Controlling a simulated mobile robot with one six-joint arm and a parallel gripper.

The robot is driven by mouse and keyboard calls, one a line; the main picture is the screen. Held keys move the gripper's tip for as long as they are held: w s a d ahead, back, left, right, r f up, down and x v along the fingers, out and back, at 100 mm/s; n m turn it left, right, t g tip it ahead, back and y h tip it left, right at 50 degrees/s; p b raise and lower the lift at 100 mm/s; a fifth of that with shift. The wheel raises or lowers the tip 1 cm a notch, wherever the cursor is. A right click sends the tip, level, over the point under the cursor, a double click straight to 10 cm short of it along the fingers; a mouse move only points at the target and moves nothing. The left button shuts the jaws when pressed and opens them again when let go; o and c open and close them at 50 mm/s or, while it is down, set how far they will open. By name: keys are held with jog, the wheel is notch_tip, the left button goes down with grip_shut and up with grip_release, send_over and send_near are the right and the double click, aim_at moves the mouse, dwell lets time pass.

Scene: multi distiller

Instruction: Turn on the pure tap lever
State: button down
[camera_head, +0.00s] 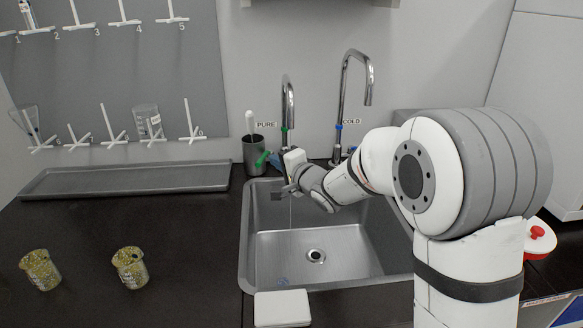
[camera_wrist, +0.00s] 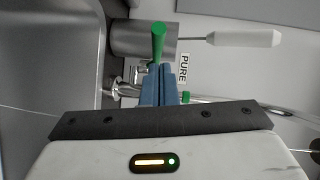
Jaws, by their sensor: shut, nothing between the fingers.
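The pure tap (camera_head: 288,105) is a chrome gooseneck behind the sink, beside a PURE label (camera_head: 266,125) that also shows in the wrist view (camera_wrist: 184,68). Its green lever (camera_head: 262,159) sticks out to the left of the tap. In the wrist view the green lever (camera_wrist: 158,45) is just beyond my blue fingertips. My gripper (camera_head: 275,159) is shut and empty, with its fingertips (camera_wrist: 160,68) at the lever; I cannot tell whether they touch. A thin pale line, like a water stream, falls into the sink below the tap. My wrist hides the tap's base.
The cold tap (camera_head: 358,85) stands right of the pure tap. A grey cup (camera_head: 255,155) with a white-handled brush is close at left. The steel sink (camera_head: 270,255) is empty. Two beakers (camera_head: 40,270) (camera_head: 130,267) and a long tray (camera_head: 125,179) are on the left counter.

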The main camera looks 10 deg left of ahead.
aim_at(257, 164)
jog(key=shift+a+f, duration=0.15)
jog(key=shift+a, duration=0.55)
jog(key=shift+a, duration=0.2)
jog(key=a+p, duration=0.1)
jog(key=a, duration=0.3)
jog(key=shift+s+a, duration=0.2)
